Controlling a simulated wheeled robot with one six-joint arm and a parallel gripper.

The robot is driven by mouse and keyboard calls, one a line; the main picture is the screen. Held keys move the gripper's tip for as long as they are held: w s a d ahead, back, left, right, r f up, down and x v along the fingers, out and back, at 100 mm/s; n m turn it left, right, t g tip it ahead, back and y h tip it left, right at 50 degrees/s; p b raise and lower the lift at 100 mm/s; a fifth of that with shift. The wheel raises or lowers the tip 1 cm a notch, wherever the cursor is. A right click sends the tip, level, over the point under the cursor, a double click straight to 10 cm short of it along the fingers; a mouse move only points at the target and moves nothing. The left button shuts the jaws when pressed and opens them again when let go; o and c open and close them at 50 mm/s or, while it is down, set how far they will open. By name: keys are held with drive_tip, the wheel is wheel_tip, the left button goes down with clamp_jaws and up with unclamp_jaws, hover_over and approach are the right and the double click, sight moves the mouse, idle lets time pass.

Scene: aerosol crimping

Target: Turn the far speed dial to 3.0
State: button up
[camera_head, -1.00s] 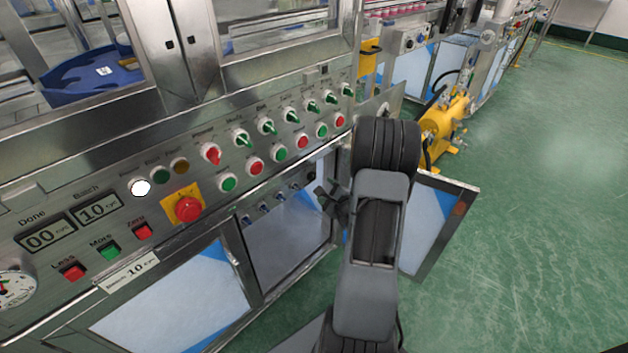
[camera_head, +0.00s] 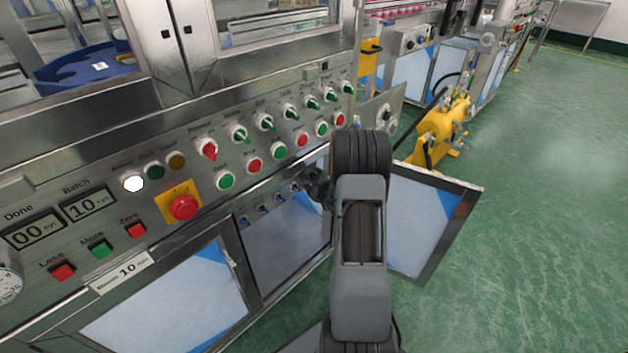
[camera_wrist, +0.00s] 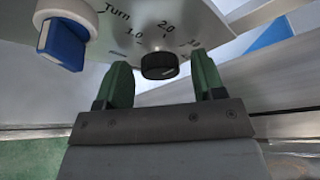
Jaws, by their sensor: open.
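A black round dial (camera_wrist: 160,66) sits on a metal plate in the wrist view, with a printed scale around it. The marks 1.0 and 2.0 are legible, and a further mark to the right is partly legible. A small light pointer line shows on the dial, but its exact reading is not clear. My gripper (camera_wrist: 163,84) is open, with one green finger to the left of the dial and one to the right. Both fingers are apart from it, with gaps showing. In the head view my arm hides much of this area, and I cannot make out the fingertips.
A blue-and-white knob (camera_wrist: 64,42) beside the word "Turn" is close to the left finger. In the head view, the control panel carries a red emergency stop (camera_head: 184,207) and several green and red buttons. An open cabinet door (camera_head: 430,220) is right of my arm. Green floor is clear further right.

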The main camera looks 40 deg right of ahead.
drive_tip(key=shift+c, duration=0.2)
drive_tip(key=c, duration=0.9)
drive_tip(key=shift+r, duration=0.1)
drive_tip(key=shift+d+r+m+y+p, duration=0.1)
drive_tip(key=shift+m+y+p, duration=0.4)
drive_tip(key=shift+m+p, duration=0.3)
drive_tip(key=shift+m+g+y+p, duration=0.65)
drive_tip(key=shift+m+p, duration=0.3)
drive_tip(key=shift+m, duration=0.25)
drive_tip(key=o, duration=0.9)
